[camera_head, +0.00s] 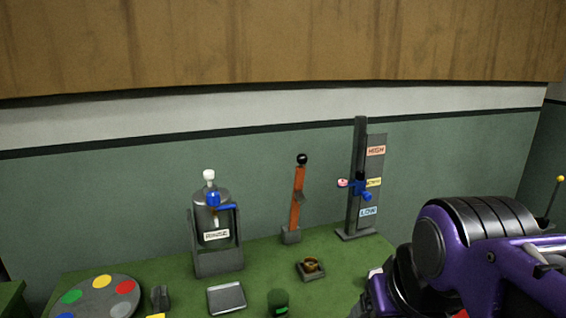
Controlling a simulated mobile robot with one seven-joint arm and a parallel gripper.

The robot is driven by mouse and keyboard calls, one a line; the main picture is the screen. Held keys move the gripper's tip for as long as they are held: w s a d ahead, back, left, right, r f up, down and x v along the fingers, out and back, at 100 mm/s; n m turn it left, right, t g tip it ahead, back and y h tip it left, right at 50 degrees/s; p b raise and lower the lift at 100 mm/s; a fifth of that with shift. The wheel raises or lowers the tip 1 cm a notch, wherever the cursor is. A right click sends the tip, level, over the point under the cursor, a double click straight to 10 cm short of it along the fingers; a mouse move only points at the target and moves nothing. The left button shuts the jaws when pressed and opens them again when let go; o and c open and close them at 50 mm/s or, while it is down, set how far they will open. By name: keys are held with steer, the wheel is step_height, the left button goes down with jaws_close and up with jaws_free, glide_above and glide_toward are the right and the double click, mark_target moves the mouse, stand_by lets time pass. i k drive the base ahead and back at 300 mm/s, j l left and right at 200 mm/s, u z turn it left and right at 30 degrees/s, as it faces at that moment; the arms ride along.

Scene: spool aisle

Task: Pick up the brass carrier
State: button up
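A small brass-coloured piece (311,264), which looks like the brass carrier, sits on a small dark square base (311,274) on the green table top, right of the middle. It looks ring-like or cup-like, but it is too small to make out its exact shape. My purple and black arm fills the lower right of the view, to the right of the brass piece and apart from it in the picture. I cannot make out my gripper's fingers in this view.
Behind stand a RINSE dispenser (213,225), an orange lever post (297,200) and a slider stand (357,190) with level labels. A colour disc (95,298), a grey flat block (226,298) and a dark green cylinder (278,302) are at the front.

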mark_target(309, 270)
steer(key=i+l, duration=0.15)
steer(key=l, duration=0.25)
steer(key=i+l, duration=0.15)
steer(key=l, duration=0.25)
steer(key=i+l+u, duration=0.1)
steer(key=l, duration=0.3)
steer(key=i+l, duration=0.2)
steer(key=l, duration=0.7)
steer(key=k+l+u, duration=0.15)
steer(key=l, duration=0.35)
steer(key=i+j, duration=0.1)
steer(key=j, duration=0.4)
steer(key=j+z, duration=0.1)
steer(key=j, duration=0.35)
steer(key=i, duration=0.05)
